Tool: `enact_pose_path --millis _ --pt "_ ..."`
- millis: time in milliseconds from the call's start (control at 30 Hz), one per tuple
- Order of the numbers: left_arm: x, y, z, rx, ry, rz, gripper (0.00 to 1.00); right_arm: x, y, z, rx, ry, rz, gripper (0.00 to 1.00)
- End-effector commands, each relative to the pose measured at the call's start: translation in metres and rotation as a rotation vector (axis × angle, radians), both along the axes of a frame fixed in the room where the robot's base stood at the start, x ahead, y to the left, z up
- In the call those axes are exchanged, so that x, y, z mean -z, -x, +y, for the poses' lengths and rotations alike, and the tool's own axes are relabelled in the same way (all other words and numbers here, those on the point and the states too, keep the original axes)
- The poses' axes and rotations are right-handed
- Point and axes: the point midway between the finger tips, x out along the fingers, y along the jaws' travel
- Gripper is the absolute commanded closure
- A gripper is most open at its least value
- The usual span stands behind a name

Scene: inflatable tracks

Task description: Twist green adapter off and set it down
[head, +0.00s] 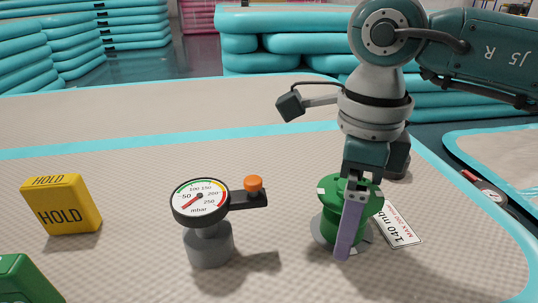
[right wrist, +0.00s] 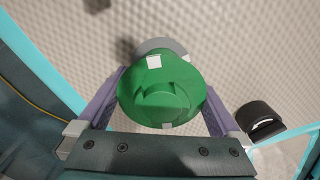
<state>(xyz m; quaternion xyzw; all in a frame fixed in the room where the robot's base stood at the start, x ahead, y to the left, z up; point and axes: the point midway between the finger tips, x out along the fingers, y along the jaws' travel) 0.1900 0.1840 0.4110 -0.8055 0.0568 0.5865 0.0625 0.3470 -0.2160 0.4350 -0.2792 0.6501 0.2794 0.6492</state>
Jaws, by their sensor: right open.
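The green adapter (head: 329,192) sits on a grey round base (head: 323,235) on the beige inflatable surface, under my right arm. My right gripper (head: 350,232) points down over it, with one purple finger in front of the adapter. In the right wrist view the green adapter (right wrist: 160,92) lies between the two purple fingers of the right gripper (right wrist: 164,84), which are open on either side of it. White patches show on its rim. I cannot tell whether the fingers touch it. Part of the grey base (right wrist: 160,45) shows beyond it. My left gripper is not in view.
A pressure gauge (head: 201,199) with an orange knob (head: 253,183) stands left of the adapter. A yellow HOLD block (head: 62,205) and a green object (head: 27,280) are at left. A 140 mbar label (head: 397,226) lies right of the adapter. Teal inflatable walls (head: 280,55) stand behind.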

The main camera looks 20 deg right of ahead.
Motion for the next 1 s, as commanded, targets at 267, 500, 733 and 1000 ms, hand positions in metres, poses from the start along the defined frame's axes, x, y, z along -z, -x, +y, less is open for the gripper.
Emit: enact_pose_path --millis 267,500,733,1000 --pt "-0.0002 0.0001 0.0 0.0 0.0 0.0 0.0 -0.0001 -0.0003 0.0 0.0 -0.001 -0.001 0.06" --pt "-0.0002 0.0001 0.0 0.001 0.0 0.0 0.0 -0.0002 -0.0003 0.0 0.0 -0.001 -0.001 0.33" --pt "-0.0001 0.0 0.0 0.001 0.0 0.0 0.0 -0.0002 -0.0003 0.0 0.0 -0.001 -0.001 0.58" --pt "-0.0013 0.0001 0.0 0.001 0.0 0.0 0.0 -0.0008 -0.0003 0.0 0.009 -0.001 -0.001 0.78"
